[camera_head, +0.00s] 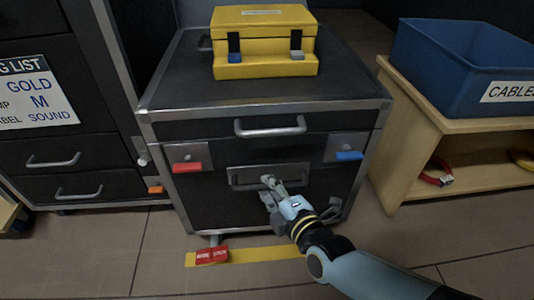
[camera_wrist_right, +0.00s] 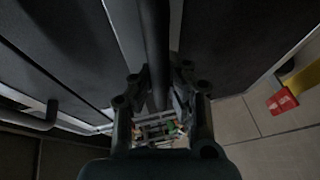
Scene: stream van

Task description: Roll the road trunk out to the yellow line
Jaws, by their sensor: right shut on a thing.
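The road trunk (camera_head: 200,94) is a black case with metal edges and stands upright on the floor, left of centre in the head view. Its front has a recessed lower handle (camera_head: 240,180) and an upper bar handle (camera_head: 270,127). My right gripper (camera_head: 272,184) is shut on the lower handle, whose dark bar (camera_wrist_right: 155,45) runs between the fingers in the right wrist view. The yellow line (camera_head: 265,254) lies on the floor just in front of the trunk's base. A red brake tab (camera_head: 211,256) at the front left caster overlaps the line. My left gripper is out of view.
A yellow box (camera_head: 262,35) with two latches sits on the trunk. A black drawer cabinet (camera_head: 70,160) stands close on the left. A wooden shelf (camera_head: 405,150) with a blue cable bin (camera_head: 460,60) stands on the right. Floor in front is clear.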

